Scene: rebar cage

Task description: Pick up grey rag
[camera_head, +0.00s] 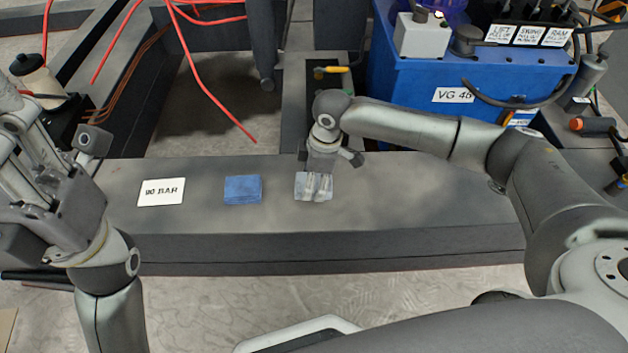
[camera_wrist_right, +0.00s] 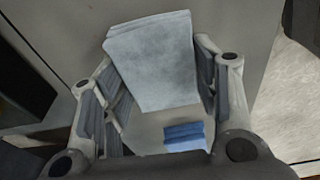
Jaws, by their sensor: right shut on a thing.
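The grey rag (camera_head: 301,188) is a pale grey folded cloth on the grey beam, to the right of the blue folded cloth. My right gripper (camera_head: 317,181) reaches down onto it and is shut on it. In the right wrist view the rag (camera_wrist_right: 153,62) sits between the two fingers of the right gripper (camera_wrist_right: 158,85), its wide face toward the camera. I cannot tell whether it still touches the beam. My left gripper (camera_head: 58,140) is at the left edge of the head view, away from the rag, with its fingers apart and nothing between them.
The blue cloth (camera_head: 243,190) and a white "90 BAR" card (camera_head: 161,192) lie on the beam (camera_head: 400,205) left of the rag. A blue power unit (camera_head: 410,90) stands behind at the right. Red hoses (camera_head: 205,95) hang behind the beam. The beam right of the rag is clear.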

